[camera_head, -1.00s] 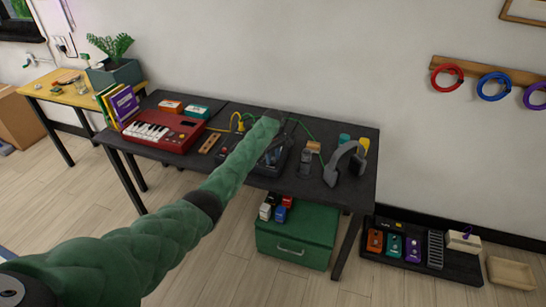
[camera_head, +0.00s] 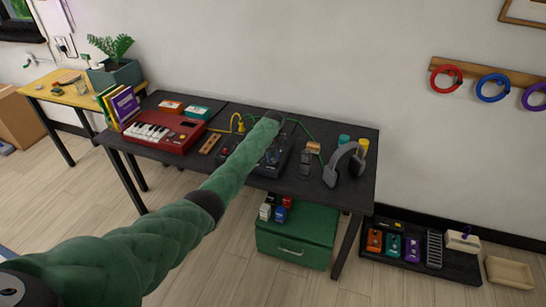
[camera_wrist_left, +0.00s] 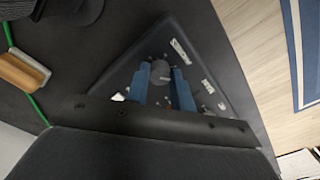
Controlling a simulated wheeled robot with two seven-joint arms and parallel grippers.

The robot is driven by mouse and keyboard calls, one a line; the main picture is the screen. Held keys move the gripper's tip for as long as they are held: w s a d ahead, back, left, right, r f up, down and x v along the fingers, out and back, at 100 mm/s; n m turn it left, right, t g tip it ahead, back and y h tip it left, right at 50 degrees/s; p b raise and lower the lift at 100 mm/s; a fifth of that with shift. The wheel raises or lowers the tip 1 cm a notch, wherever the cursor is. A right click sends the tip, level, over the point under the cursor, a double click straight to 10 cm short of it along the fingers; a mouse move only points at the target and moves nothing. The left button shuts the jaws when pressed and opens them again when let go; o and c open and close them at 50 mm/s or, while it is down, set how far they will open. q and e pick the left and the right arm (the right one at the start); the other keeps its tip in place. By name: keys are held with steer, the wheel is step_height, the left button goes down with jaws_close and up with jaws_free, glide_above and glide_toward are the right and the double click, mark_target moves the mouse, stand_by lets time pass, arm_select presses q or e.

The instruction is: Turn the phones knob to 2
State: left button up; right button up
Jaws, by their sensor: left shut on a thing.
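The dark mixer box (camera_head: 230,158) sits on the black desk behind my green left arm. In the left wrist view the same box (camera_wrist_left: 197,70) shows as a dark panel with white labels and several small knobs. My left gripper (camera_wrist_left: 161,76) points down at this panel, and its two blue fingers are closed on a round grey knob (camera_wrist_left: 160,70). The knob's pointer and scale numbers are too small to read. In the head view my left gripper (camera_head: 272,152) is at the mixer, partly hidden by the arm, and the knob is hidden. My right gripper is not in view.
Grey headphones (camera_head: 343,165) stand right of the mixer, with a small dark device (camera_head: 305,162) between. A red keyboard (camera_head: 163,131) is to the left. Green cables run behind the mixer. A wooden block (camera_wrist_left: 22,70) shows in the wrist view. A green cabinet (camera_head: 297,235) is below.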

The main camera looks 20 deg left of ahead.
arm_select(q)
steer(key=shift+m, duration=1)
steer(key=m, duration=0.3)
steer(key=shift+p, duration=0.3)
steer(key=shift+m, duration=1.1)
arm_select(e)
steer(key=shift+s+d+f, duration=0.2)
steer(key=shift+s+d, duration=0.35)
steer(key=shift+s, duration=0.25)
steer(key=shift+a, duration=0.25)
arm_select(q)
steer(key=o, duration=1)
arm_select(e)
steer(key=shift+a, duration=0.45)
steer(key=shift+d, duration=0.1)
